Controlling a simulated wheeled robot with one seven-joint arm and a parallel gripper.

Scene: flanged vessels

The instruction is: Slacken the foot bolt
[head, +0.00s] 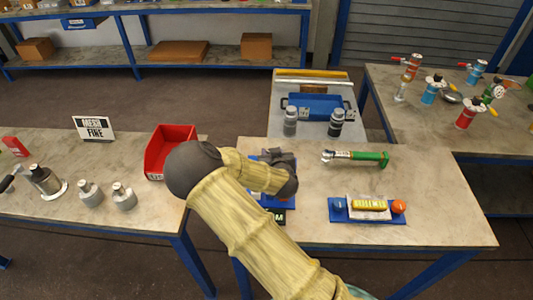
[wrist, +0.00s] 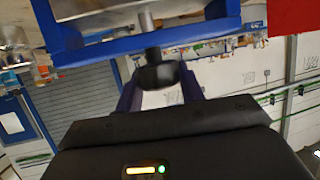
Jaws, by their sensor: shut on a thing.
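The foot bolt (wrist: 156,74) is a dark round head with a short shank in the wrist view. It meets a blue-edged base (wrist: 110,47), and a pale metal rod (wrist: 145,20) shows on the other side of that base. My gripper (wrist: 160,84) has its dark purple fingers on both sides of the bolt head, shut on it. In the head view my gripper (head: 281,160) is by the near table's left end, and my arm hides the bolt. A small blue part (head: 270,201) shows from behind the arm.
A red bin (head: 168,150) stands left of my arm on the left table. A green-handled tool (head: 357,157) and a blue tray (head: 340,214) with a yellow block lie to the right. Two grey cylinders (head: 290,122) stand behind. The tabletop between tool and tray is clear.

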